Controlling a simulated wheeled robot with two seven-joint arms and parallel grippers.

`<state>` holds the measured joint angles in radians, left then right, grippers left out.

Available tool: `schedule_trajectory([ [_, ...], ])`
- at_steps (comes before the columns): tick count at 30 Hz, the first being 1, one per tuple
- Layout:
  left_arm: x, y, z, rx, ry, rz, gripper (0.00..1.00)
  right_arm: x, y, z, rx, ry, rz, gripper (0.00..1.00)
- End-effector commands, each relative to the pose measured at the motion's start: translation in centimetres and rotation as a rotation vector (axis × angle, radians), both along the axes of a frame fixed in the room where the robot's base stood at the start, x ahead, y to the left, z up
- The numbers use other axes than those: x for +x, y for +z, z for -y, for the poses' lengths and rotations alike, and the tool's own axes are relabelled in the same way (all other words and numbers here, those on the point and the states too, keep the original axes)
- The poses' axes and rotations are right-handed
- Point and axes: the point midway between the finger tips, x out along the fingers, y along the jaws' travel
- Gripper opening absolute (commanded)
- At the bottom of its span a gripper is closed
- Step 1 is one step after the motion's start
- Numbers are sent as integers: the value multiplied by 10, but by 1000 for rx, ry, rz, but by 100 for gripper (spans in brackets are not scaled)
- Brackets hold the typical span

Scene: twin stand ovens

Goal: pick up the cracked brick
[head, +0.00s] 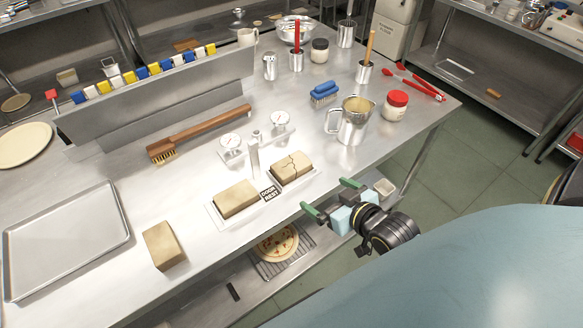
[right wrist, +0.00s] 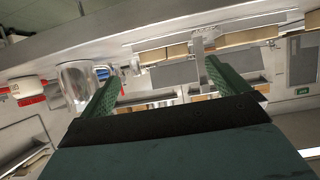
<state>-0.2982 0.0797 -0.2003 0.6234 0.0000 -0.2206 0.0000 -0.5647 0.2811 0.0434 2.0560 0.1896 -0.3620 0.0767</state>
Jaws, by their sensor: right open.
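The cracked brick (head: 291,168) is tan with a dark crack across its top. It lies in the right part of a shallow white tray (head: 311,184) on the steel table. A whole tan brick (head: 236,199) lies in the left part, with a "DOOR REST" label (head: 269,192) between them. My right gripper (head: 332,198) is open and empty at the table's front edge, to the right of and nearer than the cracked brick, not touching it. In the right wrist view, its green fingers (right wrist: 160,85) are spread apart, with bricks beyond; I cannot tell which is cracked. My left gripper is not in view.
A loose brick (head: 162,246) and a baking sheet (head: 66,238) lie at left. A metal pitcher (head: 351,121) and red-lidded jar (head: 396,106) stand at right. A pizza (head: 277,243) rests below.

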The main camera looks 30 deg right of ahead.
Motion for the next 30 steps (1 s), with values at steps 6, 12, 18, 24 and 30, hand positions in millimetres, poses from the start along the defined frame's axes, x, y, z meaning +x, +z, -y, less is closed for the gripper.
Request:
schedule_trajectory([
  [6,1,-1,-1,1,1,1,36,10,28,-4,7,12,56,100],
  [12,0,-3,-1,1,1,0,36,43,15,-6,7,12,57,100],
  [18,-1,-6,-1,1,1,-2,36,70,3,-8,7,12,55,100],
  [24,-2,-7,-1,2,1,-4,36,81,-2,-9,6,12,54,100],
  [30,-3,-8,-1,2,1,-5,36,106,-12,-9,7,12,56,100],
])
